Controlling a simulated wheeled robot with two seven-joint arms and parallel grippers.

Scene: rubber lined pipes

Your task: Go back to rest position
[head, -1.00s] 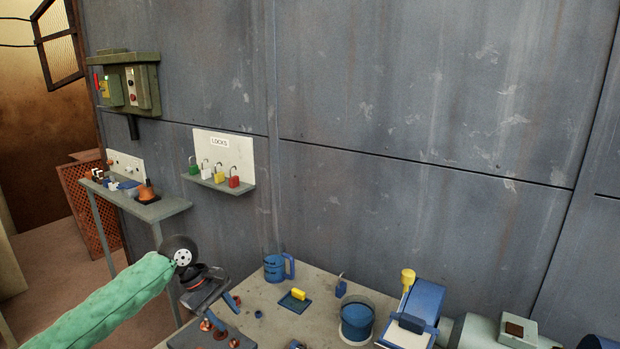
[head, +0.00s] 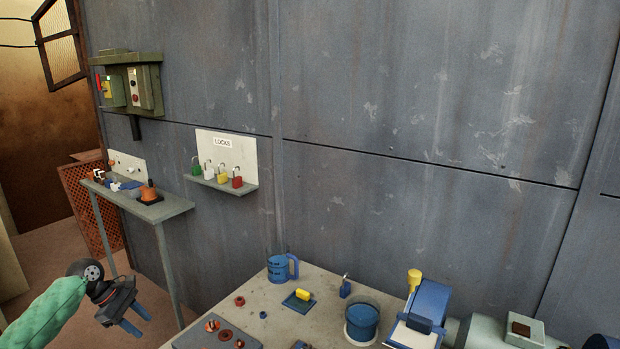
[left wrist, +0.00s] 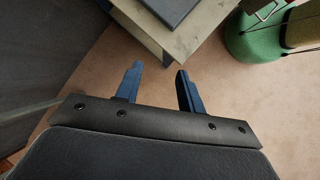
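My left gripper (head: 137,322) is at the lower left of the head view, out past the left edge of the table (head: 262,318). Its two blue fingers stand apart with nothing between them. The left wrist view shows the same open fingers (left wrist: 157,82) over the brown floor, with a table corner beyond them. My left arm comes in from the left in a green sleeve. My right gripper is in neither view.
On the table are a dark plate with reddish parts (head: 222,336), a blue mug (head: 282,268), a small tray with a yellow block (head: 299,300), a blue bucket (head: 362,322) and a blue machine (head: 424,312). A side shelf (head: 150,207) and a lock board (head: 226,160) are along the wall.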

